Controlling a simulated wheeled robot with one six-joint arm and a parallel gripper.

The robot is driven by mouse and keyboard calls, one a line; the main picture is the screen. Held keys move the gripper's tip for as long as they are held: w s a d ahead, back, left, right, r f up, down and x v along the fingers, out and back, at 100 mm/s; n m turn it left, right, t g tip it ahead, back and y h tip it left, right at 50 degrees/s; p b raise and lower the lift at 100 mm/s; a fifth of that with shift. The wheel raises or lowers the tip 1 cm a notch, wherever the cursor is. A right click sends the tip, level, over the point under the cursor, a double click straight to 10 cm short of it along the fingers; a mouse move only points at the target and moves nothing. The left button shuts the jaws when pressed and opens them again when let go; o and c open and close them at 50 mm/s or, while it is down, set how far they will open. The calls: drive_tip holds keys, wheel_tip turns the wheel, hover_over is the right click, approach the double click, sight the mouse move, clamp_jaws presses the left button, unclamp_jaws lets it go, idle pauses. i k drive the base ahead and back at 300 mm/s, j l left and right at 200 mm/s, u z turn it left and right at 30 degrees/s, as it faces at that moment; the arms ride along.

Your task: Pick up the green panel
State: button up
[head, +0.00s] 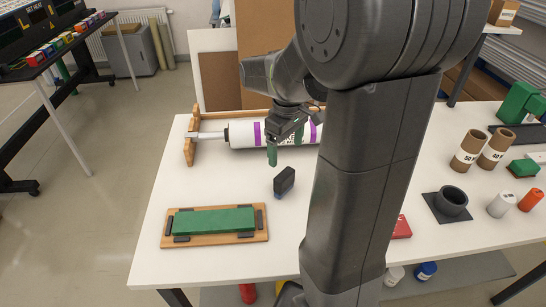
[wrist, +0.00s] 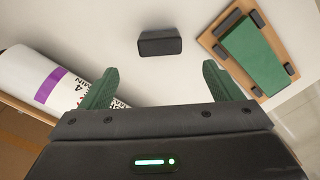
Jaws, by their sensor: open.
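The green panel (head: 213,221) lies flat on a wooden board (head: 165,240) at the front left of the white table, with dark blocks around its edges. It also shows at the upper right of the wrist view (wrist: 252,53). My gripper (head: 272,156) has green fingers and is behind and to the right of the panel, above the table. In the wrist view my gripper (wrist: 160,88) is open, its two fingers wide apart with nothing between them. The panel is outside the fingers, beyond the right one.
A small dark block (head: 284,182) stands on the table between my gripper and the table's front; it is ahead of the fingers in the wrist view (wrist: 160,42). A white roll with purple bands (head: 243,134) rests in a wooden stand behind. Brown tubes (head: 468,149) stand at right.

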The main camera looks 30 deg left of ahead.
sight(239, 220)
drive_tip(key=k+l, duration=0.3)
drive_tip(key=l, duration=0.2)
drive_tip(key=l+u, duration=0.15)
drive_tip(key=u, duration=1.1)
drive_tip(key=i+j+u, duration=0.1)
drive_tip(key=i+u, duration=0.15)
drive_tip(key=u, duration=0.15)
drive_tip(key=i+u, duration=0.35)
drive_tip(key=k+l+u, duration=0.1)
drive_tip(key=u, duration=0.35)
drive_tip(key=k+u, duration=0.25)
drive_tip(key=u, duration=0.15)
drive_tip(key=k+u, duration=0.15)
drive_tip(key=u, duration=0.3)
